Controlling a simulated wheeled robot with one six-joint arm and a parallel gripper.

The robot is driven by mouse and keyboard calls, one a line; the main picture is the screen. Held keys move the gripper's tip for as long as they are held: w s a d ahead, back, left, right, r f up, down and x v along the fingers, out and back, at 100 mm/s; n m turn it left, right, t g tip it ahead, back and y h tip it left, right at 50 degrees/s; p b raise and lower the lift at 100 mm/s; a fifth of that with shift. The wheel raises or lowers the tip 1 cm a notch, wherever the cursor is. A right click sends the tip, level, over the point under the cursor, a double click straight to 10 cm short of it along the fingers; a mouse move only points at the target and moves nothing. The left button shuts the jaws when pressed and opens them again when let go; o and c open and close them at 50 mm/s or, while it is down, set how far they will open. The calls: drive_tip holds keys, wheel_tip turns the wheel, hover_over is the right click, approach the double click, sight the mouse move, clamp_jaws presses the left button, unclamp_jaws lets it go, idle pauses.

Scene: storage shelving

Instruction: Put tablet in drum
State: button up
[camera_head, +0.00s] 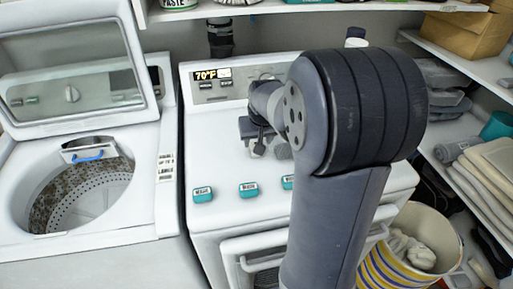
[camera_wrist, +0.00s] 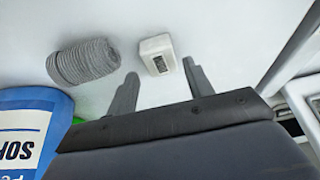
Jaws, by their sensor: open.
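My gripper (camera_head: 262,148) is over the white dryer top (camera_head: 225,160), partly hidden by my arm. In the wrist view the two fingers of my gripper (camera_wrist: 158,80) are spread, with nothing held between them. Small teal blocks with white labels lie along the dryer's front edge: one at left (camera_head: 203,194), one in the middle (camera_head: 248,189), and one at right (camera_head: 288,182), partly behind my arm. I cannot tell whether any is the tablet. The drum (camera_head: 85,195) is the perforated metal tub of the open top-loading washer at left. No tablet is clearly seen in it.
The washer lid (camera_head: 70,85) stands raised. A striped basket (camera_head: 395,275) holds cloth at lower right. Shelves with folded towels (camera_head: 490,175) line the right. The wrist view shows a grey ribbed hose (camera_wrist: 82,62), a small white box (camera_wrist: 156,52) and a blue container (camera_wrist: 25,125).

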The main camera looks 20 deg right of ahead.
drive_tip(key=shift+x, duration=1.75)
drive_tip(key=shift+c, duration=0.2)
drive_tip(key=shift+w, duration=0.1)
drive_tip(key=c, duration=0.8)
